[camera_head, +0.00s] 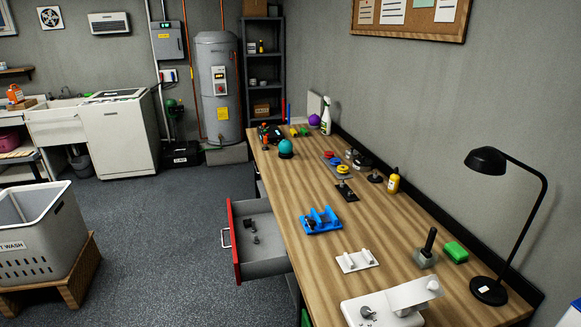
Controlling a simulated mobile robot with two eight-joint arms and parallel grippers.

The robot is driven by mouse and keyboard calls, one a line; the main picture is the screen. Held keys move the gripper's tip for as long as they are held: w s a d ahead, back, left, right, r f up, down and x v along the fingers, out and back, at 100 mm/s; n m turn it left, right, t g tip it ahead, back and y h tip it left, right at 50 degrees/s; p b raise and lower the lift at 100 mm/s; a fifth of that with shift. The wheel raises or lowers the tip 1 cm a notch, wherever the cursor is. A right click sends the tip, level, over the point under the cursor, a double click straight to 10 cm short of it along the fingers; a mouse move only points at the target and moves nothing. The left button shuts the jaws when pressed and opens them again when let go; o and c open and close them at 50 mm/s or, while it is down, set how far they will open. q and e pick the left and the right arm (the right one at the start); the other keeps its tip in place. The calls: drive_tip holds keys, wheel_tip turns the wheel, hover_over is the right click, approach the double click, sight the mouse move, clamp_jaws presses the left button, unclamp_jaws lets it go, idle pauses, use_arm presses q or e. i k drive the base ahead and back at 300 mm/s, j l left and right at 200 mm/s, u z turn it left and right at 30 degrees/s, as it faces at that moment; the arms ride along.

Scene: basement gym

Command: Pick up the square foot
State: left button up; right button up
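A dark piece with a flat square base and a short upright stem (346,191) stands on the wooden workbench (300,190), near its middle. It looks like the square foot, though it is small in the picture. A dark piece with a round base (375,178) stands just behind it to the right. Neither of my grippers is in view, and nothing is seen touching the square piece.
A blue holder (320,221), a white rack (356,261), a grey block with a dark handle (425,255), a green block (455,252) and a black lamp (488,290) stand nearby. An open red-fronted drawer (236,245) juts out left over the floor.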

sight(247, 223)
drive_tip(key=i+j+u, duration=0.15)
drive_tip(key=i+j, duration=0.15)
drive_tip(key=i, duration=0.2)
drive_tip(key=i+j+u, duration=0.15)
drive_tip(key=i, duration=0.3)
drive_tip(key=i+j+u, duration=0.15)
drive_tip(key=i+j, duration=0.15)
drive_tip(key=i, duration=0.2)
drive_tip(key=i+j+u, duration=0.15)
drive_tip(key=i, duration=0.4)
